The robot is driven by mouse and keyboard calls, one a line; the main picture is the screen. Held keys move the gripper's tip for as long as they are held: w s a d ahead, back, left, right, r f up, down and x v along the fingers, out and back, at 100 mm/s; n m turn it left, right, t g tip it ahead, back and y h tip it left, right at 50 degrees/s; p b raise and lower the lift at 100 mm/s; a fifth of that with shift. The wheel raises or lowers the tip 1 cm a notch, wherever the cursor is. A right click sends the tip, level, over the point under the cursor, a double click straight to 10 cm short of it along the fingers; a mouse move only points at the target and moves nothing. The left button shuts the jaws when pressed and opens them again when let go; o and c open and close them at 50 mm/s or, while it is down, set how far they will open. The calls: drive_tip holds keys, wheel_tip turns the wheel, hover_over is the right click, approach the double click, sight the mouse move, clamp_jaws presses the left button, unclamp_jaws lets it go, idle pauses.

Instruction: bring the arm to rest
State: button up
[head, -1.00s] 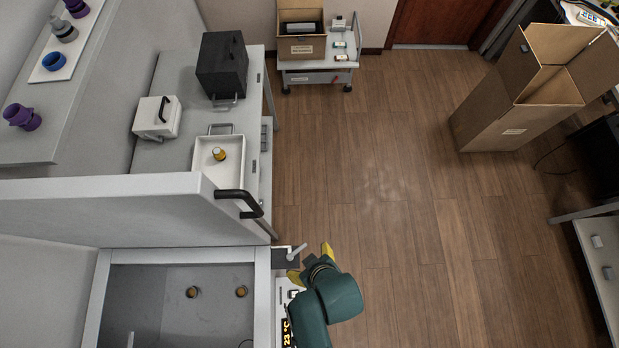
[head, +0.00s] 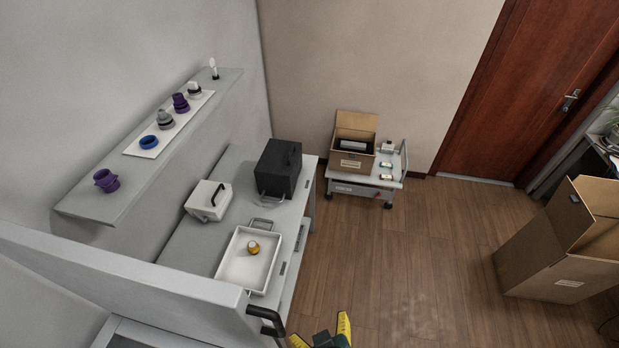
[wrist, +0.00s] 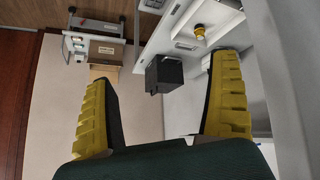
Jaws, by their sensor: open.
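My gripper (head: 322,342) shows at the bottom edge of the head view, its yellow fingertips spread and empty. The rest of my arm is out of that view. In the wrist view my gripper (wrist: 165,110) has its two yellow fingers wide apart with nothing between them. The black box and bench behind them are at a distance. In the head view the gripper is over or before the wood floor, just right of a dark handle (head: 266,322) on a raised light panel (head: 130,285). I cannot tell the exact gap between them.
A bench (head: 222,225) bears a white tray (head: 233,278) with a yellow-and-white item (head: 253,248), a white box (head: 209,200) and a black box (head: 279,168). A cart (head: 362,190) with a carton stands at the back wall. Large cartons (head: 555,245) stand at right. The middle floor is clear.

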drive_tip(key=w+d+r+m+t+p, duration=0.1)
drive_tip(key=w+r+t, duration=0.35)
drive_tip(key=r, duration=0.95)
drive_tip(key=w+d+r+t+p, duration=0.1)
drive_tip(key=w+r+t, duration=0.3)
drive_tip(key=r, duration=1)
drive_tip(key=s+d+r+m+t+h, duration=0.1)
drive_tip(key=s+r+m+t, duration=0.1)
drive_tip(key=r, duration=0.8)
drive_tip(key=s+d+r+m+t+h, duration=0.1)
drive_tip(key=s+r+m+t, duration=0.1)
drive_tip(key=r, duration=0.8)
drive_tip(key=shift+s+r+t+h, duration=0.3)
drive_tip(key=shift+s+t, duration=0.15)
drive_tip(key=shift+t, duration=0.6)
drive_tip(key=shift+d, duration=0.1)
